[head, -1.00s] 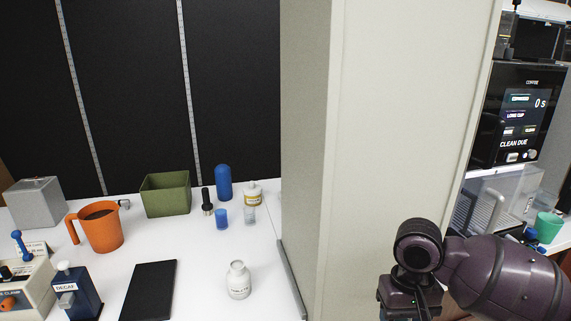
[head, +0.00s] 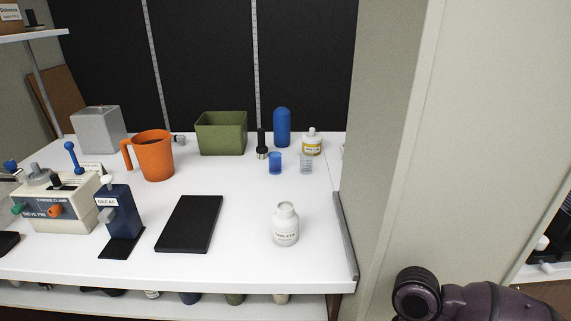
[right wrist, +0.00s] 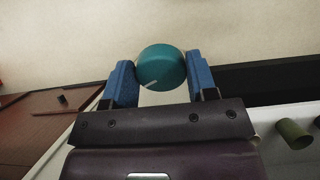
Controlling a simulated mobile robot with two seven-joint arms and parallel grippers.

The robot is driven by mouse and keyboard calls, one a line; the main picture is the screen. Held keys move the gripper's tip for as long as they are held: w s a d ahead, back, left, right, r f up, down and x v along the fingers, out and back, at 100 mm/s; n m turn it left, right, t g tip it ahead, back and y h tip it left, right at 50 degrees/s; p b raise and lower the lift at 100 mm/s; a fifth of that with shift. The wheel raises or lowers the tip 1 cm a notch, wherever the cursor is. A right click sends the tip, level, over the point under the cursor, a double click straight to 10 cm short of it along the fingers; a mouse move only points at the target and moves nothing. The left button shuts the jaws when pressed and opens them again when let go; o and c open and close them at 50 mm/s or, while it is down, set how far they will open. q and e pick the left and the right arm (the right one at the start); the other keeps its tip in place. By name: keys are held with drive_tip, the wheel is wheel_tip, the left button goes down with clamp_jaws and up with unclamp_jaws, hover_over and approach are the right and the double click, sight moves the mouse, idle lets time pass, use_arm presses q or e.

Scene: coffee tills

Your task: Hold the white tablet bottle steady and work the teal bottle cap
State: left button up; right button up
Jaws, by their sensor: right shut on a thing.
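The white tablet bottle (head: 286,225) stands upright and uncapped on the white table in the head view, near the table's right end. The teal bottle cap (right wrist: 161,67) is in the right wrist view, between the blue fingers of my right gripper (right wrist: 161,77). The right gripper is shut on the cap and holds it clear of the bottle. In the head view only part of my right arm shows at the bottom right; its gripper is out of that frame. My left gripper is in neither view.
A black pad (head: 188,224) lies left of the bottle. A blue DECAF stand (head: 120,212), an orange jug (head: 153,157) and a green bin (head: 221,134) stand farther left and back. A pale pillar (head: 400,150) rises just right of the table. Table around the bottle is clear.

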drive_tip(key=x, duration=0.3)
drive_tip(key=shift+w+f+b, duration=0.1)
drive_tip(key=shift+w+b, duration=0.1)
drive_tip(key=shift+b, duration=0.1)
